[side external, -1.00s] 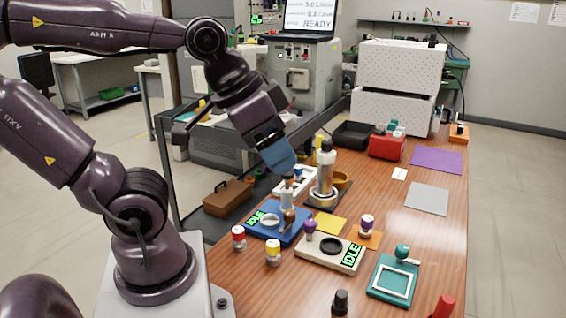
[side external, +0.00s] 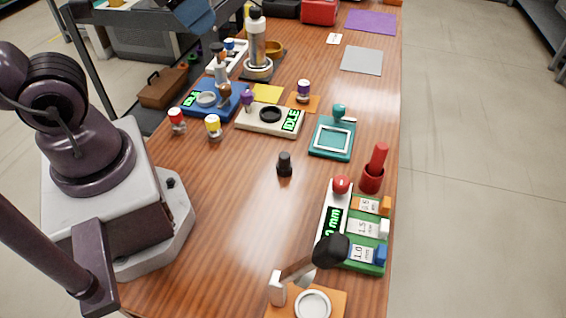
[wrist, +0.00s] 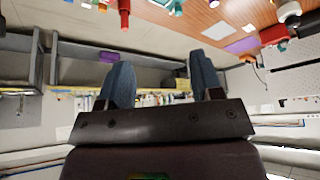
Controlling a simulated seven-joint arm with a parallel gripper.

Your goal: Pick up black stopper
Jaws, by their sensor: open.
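The black stopper (side external: 285,165) stands upright on the wooden table in the side external view, in the open area in front of the cream device. It has a narrower top on a wider base. My gripper (wrist: 162,78) shows in the wrist view with its two blue fingers spread apart and nothing between them. In the side external view only part of it shows at the top edge, far from the stopper and beyond the blue device. I cannot pick out the stopper in the wrist view.
The cream device (side external: 268,120), blue device (side external: 230,106) and teal frame (side external: 333,150) stand behind the stopper. Yellow (side external: 213,127) and red-topped (side external: 176,121) vials are to its left. A red holder (side external: 373,178) and green block rack (side external: 352,267) are to its right. Bare table surrounds the stopper.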

